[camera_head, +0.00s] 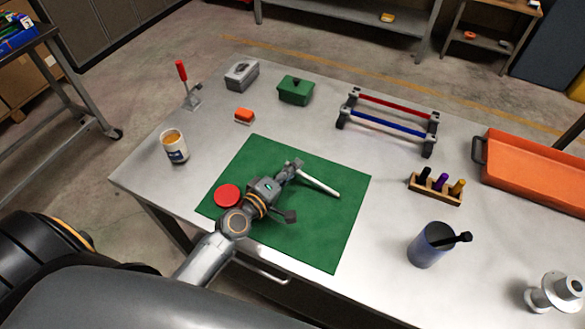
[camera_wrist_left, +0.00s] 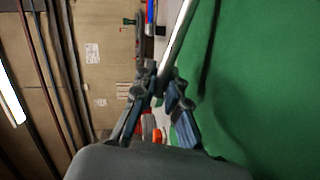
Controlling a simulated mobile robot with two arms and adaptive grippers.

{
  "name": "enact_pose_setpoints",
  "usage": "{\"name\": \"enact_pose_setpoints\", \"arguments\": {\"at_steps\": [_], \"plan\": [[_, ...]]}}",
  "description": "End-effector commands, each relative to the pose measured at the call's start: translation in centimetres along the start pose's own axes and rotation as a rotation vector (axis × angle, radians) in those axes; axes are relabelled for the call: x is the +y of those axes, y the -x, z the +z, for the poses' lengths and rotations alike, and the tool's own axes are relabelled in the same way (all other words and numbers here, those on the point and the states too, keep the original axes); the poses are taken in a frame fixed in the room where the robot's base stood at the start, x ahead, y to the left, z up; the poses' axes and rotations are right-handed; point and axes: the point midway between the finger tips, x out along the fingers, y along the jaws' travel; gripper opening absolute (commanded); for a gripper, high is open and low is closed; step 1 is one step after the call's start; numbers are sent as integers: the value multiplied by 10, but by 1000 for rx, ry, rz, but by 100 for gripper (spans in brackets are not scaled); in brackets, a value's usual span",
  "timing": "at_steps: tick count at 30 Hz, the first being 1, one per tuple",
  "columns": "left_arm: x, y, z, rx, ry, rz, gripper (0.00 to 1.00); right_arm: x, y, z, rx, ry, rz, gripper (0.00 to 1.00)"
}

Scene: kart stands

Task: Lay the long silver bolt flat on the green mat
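The long silver bolt (camera_head: 319,182) is held by my left gripper (camera_head: 293,167) over the green mat (camera_head: 335,235). It points from the fingertips toward the right and front of the mat. In the left wrist view the fingers are closed around one end of the bolt (camera_wrist_left: 179,38), and the rest runs up and away. A dark shadow lies on the mat (camera_wrist_left: 255,80) apart from the bolt, so it seems raised off the surface; the exact height is unclear. My right gripper is not in view.
A red disc (camera_head: 227,195) lies on the mat's left part. A blue cup (camera_head: 424,249), a wooden peg block (camera_head: 437,190) and an orange tray (camera_head: 535,165) stand to the right. A rack with red and blue bars (camera_head: 388,127) is behind. The mat's right part is clear.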

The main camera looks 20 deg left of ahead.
Motion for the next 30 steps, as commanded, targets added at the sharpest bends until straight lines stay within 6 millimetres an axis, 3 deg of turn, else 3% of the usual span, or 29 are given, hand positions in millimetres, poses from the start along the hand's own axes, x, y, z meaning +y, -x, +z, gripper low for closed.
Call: {"name": "enact_pose_setpoints", "arguments": {"at_steps": [1,3,14,17,30], "plan": [[1,0,0,1,0,1,26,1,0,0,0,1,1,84],[1,0,0,1,0,1,36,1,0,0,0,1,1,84],[0,4,0,0,-1,0,36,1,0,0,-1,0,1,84],[-1,17,0,0,-2,-2,36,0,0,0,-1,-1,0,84],[-1,102,0,-3,-4,-3,36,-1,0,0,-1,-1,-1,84]]}}
